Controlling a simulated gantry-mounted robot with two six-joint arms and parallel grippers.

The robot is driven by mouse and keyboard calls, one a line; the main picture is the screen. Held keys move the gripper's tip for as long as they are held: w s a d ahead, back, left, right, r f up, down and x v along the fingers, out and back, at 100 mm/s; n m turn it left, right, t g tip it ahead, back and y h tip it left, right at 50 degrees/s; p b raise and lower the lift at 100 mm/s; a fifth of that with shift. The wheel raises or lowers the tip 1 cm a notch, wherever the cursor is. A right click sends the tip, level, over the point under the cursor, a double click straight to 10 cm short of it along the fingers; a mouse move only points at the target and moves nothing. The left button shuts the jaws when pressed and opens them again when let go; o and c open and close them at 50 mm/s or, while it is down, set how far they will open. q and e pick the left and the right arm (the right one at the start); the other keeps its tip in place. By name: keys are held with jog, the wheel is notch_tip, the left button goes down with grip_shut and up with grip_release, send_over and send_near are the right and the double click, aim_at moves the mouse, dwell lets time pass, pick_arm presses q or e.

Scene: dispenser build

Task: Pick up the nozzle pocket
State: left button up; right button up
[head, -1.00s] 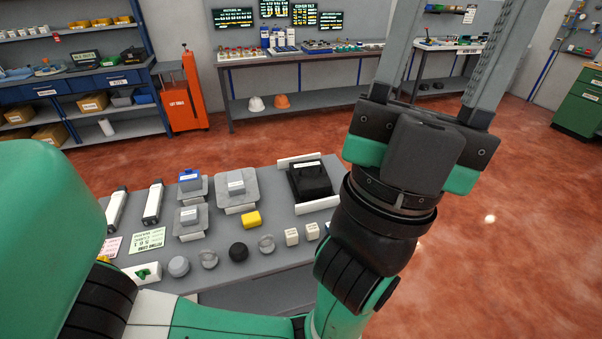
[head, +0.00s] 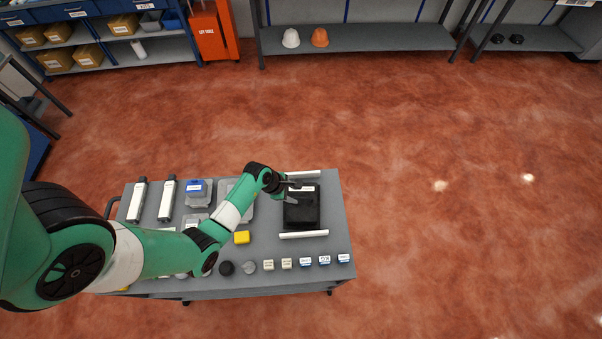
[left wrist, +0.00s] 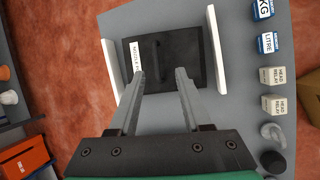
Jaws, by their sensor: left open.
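The nozzle pocket (head: 303,213) is a black block with a white label, at the right part of the grey bench, between two white rails. In the left wrist view the nozzle pocket (left wrist: 175,45) shows its label at the left edge and a raised dark bar on top. My left gripper (head: 296,193) is over it, open, with nothing between its fingers. In the left wrist view its two fingers (left wrist: 161,72) point at the block, with the bar lying between their lines. The gap between fingertips and block is hard to judge. My right gripper is not in view.
White rails (head: 303,234) flank the block. Two white-and-black bars (head: 137,200) and a blue-topped part (head: 195,186) are at the left. My left arm crosses above the bench.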

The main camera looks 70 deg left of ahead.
pick_arm(q)
jog(key=s+r, duration=0.2)
jog(key=b, duration=0.3)
send_near(302, 198)
notch_tip(302, 198, down, 2)
jog(key=shift+w+d+f+n, duration=0.2)
jog(key=shift+w+f+n, duration=0.1)
jog(key=shift+w+f, duration=0.2)
jog(key=b+x, duration=0.2)
jog(key=x, duration=0.1)
jog(key=b+x, duration=0.1)
jog(key=x, duration=0.1)
jog(key=shift+w+a, duration=0.1)
jog(key=shift+a, duration=0.2)
jog(key=shift+r, duration=0.1)
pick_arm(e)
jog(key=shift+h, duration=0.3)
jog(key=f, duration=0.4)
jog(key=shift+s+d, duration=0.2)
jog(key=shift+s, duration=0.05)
pick_arm(q)
grip_shut()
